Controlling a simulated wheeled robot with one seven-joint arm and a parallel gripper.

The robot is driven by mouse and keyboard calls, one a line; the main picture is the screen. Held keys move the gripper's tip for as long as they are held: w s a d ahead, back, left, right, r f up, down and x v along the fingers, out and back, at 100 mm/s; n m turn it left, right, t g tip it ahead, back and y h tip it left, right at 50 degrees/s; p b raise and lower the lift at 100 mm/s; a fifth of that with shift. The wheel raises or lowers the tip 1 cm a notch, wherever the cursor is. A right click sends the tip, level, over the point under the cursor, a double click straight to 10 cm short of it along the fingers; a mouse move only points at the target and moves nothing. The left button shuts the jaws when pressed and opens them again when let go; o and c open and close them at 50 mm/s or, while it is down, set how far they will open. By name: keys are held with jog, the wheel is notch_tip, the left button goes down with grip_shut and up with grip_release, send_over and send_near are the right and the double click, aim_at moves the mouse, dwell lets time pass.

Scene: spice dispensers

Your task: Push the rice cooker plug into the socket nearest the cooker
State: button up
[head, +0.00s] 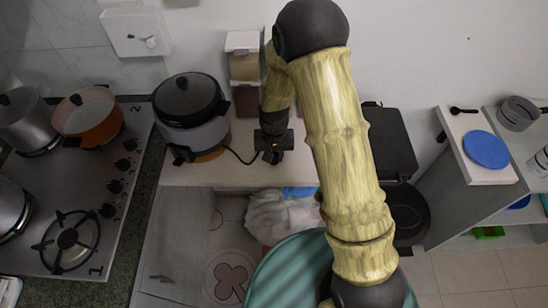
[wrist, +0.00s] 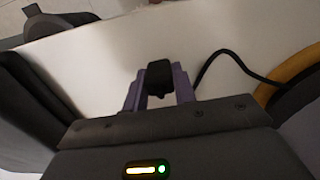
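The rice cooker (head: 190,112), dark-lidded with a grey body, stands on the white counter left of my gripper (head: 273,150). Its black cord (head: 240,157) runs from the cooker's base to my gripper. In the wrist view, the black plug (wrist: 160,78) sits between the two purple fingers of my gripper (wrist: 158,92), which are closed on it. The cord (wrist: 222,53) shows there too, curving from behind the right finger toward the cooker's base. The plug is over or at the counter top; I cannot tell if it touches. I cannot make out a socket in either view.
Spice dispensers (head: 243,62) hang on the wall behind my gripper, partly hidden by my arm. A stove (head: 75,185) with pots is at the left. A white bag (head: 283,215) lies below the counter's front edge. Black appliances stand right of my arm.

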notch_tip(320, 180, up, 10)
jog(key=shift+r+b, duration=0.1)
jog(key=shift+b, duration=0.5)
dwell(0.6)
